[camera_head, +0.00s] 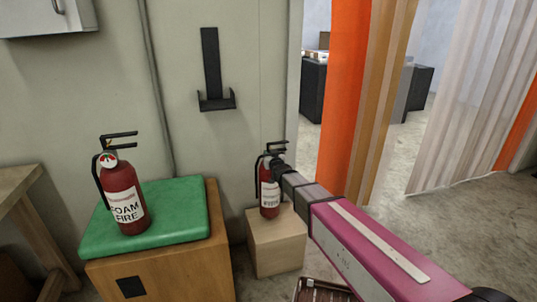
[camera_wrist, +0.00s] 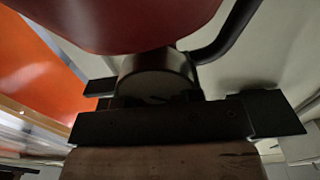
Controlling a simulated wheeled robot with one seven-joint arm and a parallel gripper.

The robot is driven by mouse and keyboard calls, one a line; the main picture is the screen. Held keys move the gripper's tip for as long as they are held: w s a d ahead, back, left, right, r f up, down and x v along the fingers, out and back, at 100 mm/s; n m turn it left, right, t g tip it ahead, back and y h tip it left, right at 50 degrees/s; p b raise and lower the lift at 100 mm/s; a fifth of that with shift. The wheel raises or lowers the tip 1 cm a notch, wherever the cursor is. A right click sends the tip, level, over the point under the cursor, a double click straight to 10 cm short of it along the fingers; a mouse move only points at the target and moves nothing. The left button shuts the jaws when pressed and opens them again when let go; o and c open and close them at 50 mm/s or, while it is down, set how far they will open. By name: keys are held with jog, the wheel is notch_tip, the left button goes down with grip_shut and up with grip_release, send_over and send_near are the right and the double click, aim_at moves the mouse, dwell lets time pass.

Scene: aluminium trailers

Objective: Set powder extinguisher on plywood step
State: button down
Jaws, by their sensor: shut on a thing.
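The powder extinguisher (camera_head: 268,196) is a small red cylinder with a black top and a pale label too small to read. It looks upright, its base at the top face of the plywood step (camera_head: 275,245), a pale wooden box against the wall. I cannot tell whether the base touches. My gripper (camera_head: 278,170) reaches in from the right and is shut on the extinguisher near its top. In the wrist view the dark jaws (camera_wrist: 160,118) close around a black cylindrical part, with the red body (camera_wrist: 130,22) beside it at the top edge. The contact is partly hidden.
A larger red extinguisher labelled FOAM FIRE (camera_head: 124,200) stands on a green cushion (camera_head: 180,215) on a wooden cabinet (camera_head: 185,270) to the left. An empty black bracket (camera_head: 213,75) hangs on the wall. Orange strip curtains (camera_head: 345,90) hang right of the step.

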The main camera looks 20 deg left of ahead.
jog(key=shift+f, duration=1.55)
jog(key=c, duration=1.1)
grip_release()
jog(key=shift+f, duration=0.3)
jog(key=o, duration=0.3)
jog(key=shift+r, duration=0.1)
